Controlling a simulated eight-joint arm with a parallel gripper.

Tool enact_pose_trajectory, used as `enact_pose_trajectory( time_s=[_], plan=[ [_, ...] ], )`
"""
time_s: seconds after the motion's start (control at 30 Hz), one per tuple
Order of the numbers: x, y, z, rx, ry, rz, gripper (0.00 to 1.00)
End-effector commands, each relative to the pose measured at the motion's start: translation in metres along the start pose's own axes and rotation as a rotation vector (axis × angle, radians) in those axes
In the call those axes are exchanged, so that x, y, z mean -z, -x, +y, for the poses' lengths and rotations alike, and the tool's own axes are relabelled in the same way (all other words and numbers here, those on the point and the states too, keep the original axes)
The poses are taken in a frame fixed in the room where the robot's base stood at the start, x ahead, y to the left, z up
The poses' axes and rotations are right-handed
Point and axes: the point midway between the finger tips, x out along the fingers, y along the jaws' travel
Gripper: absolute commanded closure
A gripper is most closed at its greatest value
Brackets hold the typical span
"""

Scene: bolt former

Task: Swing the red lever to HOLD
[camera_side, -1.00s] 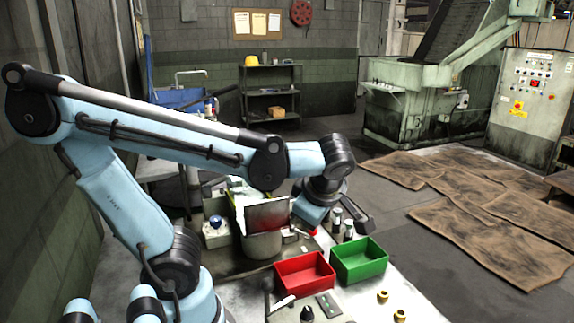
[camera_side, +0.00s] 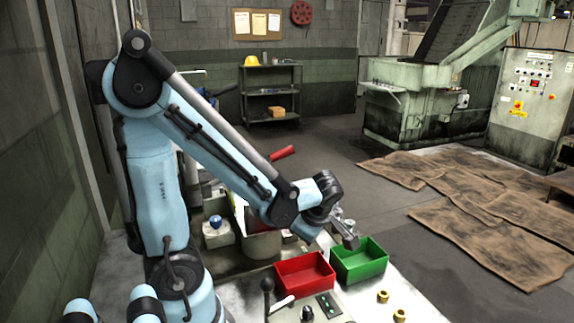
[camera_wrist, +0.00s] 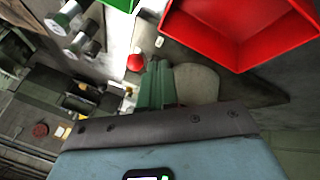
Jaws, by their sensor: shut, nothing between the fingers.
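A red handle (camera_side: 281,153), which looks like the red lever, shows in the side view just above my forearm. It is tilted, with its right end higher, and my arm hides what is below it. No HOLD mark can be read. My gripper (camera_side: 352,243) is shut and empty, low beside the back of the green bin, apart from the red handle and to its lower right. In the wrist view a small red cap (camera_wrist: 135,62) shows near the picture's middle; I cannot tell whether it belongs to the lever.
A red bin (camera_side: 304,270) and a green bin (camera_side: 360,261) stand in front of my gripper. A black-knobbed lever (camera_side: 267,285) and a small control panel (camera_side: 325,306) are at the front. Brass pieces (camera_side: 383,296) lie right of them. Metal cylinders (camera_wrist: 75,45) show in the wrist view.

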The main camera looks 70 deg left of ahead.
Motion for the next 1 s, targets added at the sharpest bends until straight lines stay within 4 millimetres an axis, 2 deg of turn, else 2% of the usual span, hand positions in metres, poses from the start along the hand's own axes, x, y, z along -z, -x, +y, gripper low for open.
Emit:
enact_pose_trajectory(
  time_s=[0.27,1.0],
  plan=[
    [-0.002,-0.010,0.013,-0.001,0.000,0.000,1.00],
    [-0.004,-0.012,0.018,0.019,0.044,0.020,1.00]
  ],
)
